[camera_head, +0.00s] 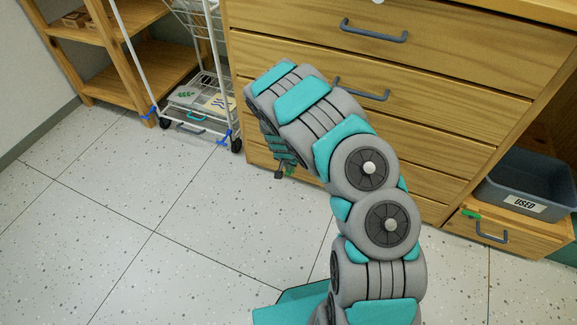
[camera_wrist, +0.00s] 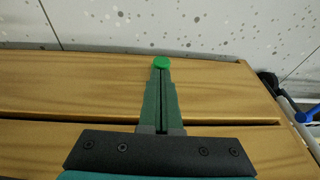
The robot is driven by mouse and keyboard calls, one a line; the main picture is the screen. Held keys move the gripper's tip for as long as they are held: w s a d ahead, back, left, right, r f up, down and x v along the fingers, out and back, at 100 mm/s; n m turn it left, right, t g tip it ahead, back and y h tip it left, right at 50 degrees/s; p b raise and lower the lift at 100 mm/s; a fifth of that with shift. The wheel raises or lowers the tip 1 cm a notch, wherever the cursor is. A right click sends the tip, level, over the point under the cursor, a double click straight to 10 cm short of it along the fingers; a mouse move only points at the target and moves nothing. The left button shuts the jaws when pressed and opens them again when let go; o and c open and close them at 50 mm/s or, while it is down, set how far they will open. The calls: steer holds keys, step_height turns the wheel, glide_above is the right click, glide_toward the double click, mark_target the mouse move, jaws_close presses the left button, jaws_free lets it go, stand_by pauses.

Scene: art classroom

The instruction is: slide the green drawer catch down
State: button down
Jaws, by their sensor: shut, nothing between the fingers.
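In the wrist view a bright green catch (camera_wrist: 162,62) shows at the edge of a wooden drawer front, right at the tips of my gripper (camera_wrist: 161,72). The fingers are shut together and empty, and overlap the catch's near side; I cannot tell whether they touch it. In the head view my gripper (camera_head: 284,158) is low in front of the wooden drawer cabinet (camera_head: 300,38), partly hidden by my arm. A small green catch (camera_head: 291,171) shows beside it. Another green catch (camera_head: 471,213) is on the small drawer at the right.
A white wire cart (camera_head: 189,75) on wheels stands left of the cabinet, with a wooden shelf (camera_head: 139,75) behind it. A grey bin (camera_head: 528,180) labelled USED sits on the small drawer unit. The speckled floor (camera_head: 110,225) at left is clear.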

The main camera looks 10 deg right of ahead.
steer(key=r, duration=0.2)
steer(key=r+p, duration=0.1)
steer(key=r, duration=0.1)
steer(key=shift+s+d+r, duration=0.2)
steer(key=shift+r, duration=0.15)
steer(key=v, duration=0.9)
steer(key=shift+s+r, duration=0.1)
steer(key=shift+s, duration=0.05)
